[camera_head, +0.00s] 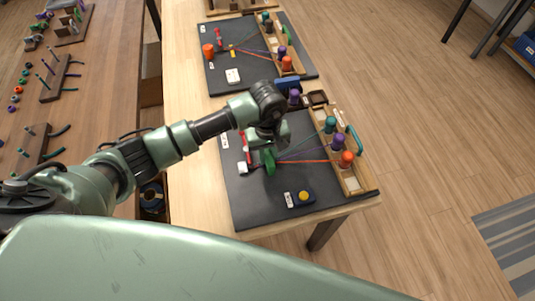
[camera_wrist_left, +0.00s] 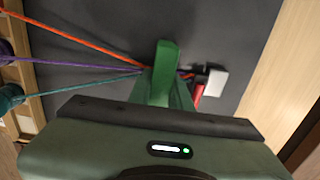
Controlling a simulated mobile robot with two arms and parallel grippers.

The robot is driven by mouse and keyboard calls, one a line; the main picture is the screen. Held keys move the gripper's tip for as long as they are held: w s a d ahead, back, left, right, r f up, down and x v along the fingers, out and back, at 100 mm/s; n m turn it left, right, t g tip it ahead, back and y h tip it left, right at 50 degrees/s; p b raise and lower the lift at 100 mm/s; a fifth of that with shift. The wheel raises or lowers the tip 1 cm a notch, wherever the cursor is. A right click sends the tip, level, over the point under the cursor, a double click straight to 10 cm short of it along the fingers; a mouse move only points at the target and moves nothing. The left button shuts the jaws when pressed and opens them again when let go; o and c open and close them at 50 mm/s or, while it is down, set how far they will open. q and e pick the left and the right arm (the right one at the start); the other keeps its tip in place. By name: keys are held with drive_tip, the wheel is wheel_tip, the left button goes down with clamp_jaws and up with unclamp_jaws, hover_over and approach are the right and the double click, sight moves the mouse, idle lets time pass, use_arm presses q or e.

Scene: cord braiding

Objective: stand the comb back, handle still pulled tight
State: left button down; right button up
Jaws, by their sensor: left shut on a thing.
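My left gripper (camera_head: 262,147) reaches down over the near black mat and is shut on the green handle (camera_head: 269,163). In the left wrist view the handle (camera_wrist_left: 163,60) sticks out past the jaws. My right gripper is out of view.
The spools sit in a wooden rack (camera_head: 356,185) along the mat's right side. A second similar mat (camera_head: 260,75) lies behind. Bare black mat (camera_head: 255,205) is free at the front left.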

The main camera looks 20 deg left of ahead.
use_arm(q)
drive_tip(key=shift+f, duration=0.1)
drive_tip(key=c, duration=1.7)
unclamp_jaws()
drive_tip(key=o, duration=0.4)
